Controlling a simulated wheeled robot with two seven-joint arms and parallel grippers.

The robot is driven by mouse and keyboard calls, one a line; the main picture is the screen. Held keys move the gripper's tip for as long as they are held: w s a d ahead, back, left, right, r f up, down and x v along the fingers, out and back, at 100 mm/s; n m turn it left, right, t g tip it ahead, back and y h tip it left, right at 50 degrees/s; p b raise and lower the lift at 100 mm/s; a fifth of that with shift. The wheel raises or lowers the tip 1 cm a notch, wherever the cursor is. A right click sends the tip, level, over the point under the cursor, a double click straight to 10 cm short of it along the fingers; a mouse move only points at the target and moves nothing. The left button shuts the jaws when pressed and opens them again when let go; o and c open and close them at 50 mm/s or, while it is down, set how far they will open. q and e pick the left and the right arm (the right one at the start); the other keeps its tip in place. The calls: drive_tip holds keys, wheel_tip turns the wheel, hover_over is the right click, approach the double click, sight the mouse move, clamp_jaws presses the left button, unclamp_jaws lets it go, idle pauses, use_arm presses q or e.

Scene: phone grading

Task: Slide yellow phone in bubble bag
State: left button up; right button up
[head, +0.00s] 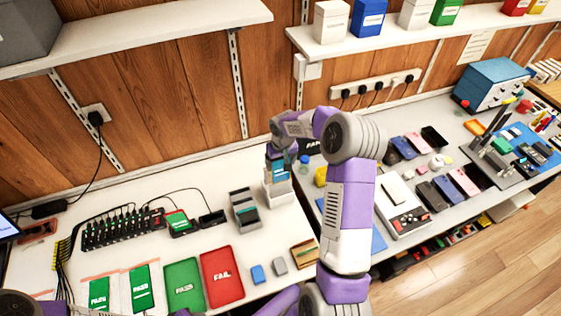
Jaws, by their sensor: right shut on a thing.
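My right gripper (279,157) points down over the back middle of the bench. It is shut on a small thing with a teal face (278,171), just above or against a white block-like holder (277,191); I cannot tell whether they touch. No yellow body shows on the held thing, so I cannot tell whether it is the yellow phone. Two pale, clear-looking bags or sheets lie at the front left; the left one (87,300) and the right one (126,286) each have a green-screened phone on or in them. My left gripper is not in view.
A green tray (184,284) and a red FAIL tray (222,277) lie at the front. A dark slotted rack (244,211) stands behind them. A black charging hub (122,229) with cables is at left. Several phones and a blue box (491,84) are at right.

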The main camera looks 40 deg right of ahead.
sight(281, 181)
drive_tip(key=shift+f+b, duration=0.2)
drive_tip(key=shift+b, duration=0.1)
idle(0.7)
drive_tip(key=shift+f+b, duration=0.5)
drive_tip(key=shift+f, duration=0.1)
idle(0.3)
drive_tip(key=shift+f+b, duration=1.9)
drive_tip(key=shift+f, duration=0.4)
drive_tip(key=shift+f, duration=0.1)
drive_tip(key=shift+f+b, duration=1.25)
drive_tip(key=shift+f, duration=0.2)
drive_tip(key=o, duration=1)
drive_tip(key=shift+o, duration=0.2)
